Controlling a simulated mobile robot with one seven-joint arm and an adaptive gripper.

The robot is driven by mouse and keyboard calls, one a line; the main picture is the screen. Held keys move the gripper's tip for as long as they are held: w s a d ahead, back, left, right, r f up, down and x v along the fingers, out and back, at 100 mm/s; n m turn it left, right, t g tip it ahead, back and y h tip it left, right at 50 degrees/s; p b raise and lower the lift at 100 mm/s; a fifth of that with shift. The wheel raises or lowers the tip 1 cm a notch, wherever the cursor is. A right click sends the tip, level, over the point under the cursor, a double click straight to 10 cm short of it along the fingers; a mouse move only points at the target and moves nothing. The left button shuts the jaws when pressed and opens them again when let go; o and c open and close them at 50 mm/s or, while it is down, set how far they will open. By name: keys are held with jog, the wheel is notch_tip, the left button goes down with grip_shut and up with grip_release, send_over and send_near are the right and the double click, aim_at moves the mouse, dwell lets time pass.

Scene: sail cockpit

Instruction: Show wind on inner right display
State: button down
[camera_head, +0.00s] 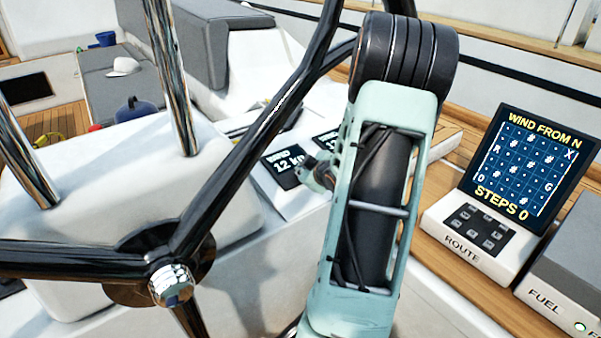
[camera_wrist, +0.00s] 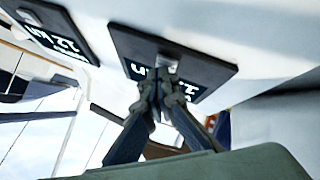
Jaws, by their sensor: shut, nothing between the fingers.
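In the head view a dark display (camera_head: 284,167) on the white console reads "WIND 12 kn". A second display (camera_head: 325,139) behind it starts with "WI"; my arm covers the rest. My gripper (camera_head: 310,177) is close to the nearer display, partly hidden by my arm. In the wrist view my gripper (camera_wrist: 158,85) is shut and empty, its fingertips over the lower face of one display (camera_wrist: 208,72), whose text is partly covered. Whether they touch is unclear. Another display (camera_wrist: 50,28) with white digits and "kn" is at upper left. I cannot tell which is the inner right one.
The black steering wheel (camera_head: 243,152) crosses in front of the console. To the right stand a route unit with keys and a lit screen (camera_head: 526,165) and a fuel box (camera_head: 565,275). Steel posts (camera_head: 172,75) rise at the left.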

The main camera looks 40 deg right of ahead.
jog(key=shift+s+r+p, duration=0.2)
jog(key=shift+r+p, duration=0.25)
jog(key=shift+r, duration=0.25)
jog(key=r+p, duration=0.2)
jog(key=s+r+p, duration=0.1)
jog(key=r+p, duration=0.1)
jog(key=r, duration=0.1)
jog(key=shift+s+a, duration=0.1)
jog(key=shift+s+f, duration=0.1)
dwell(0.8)
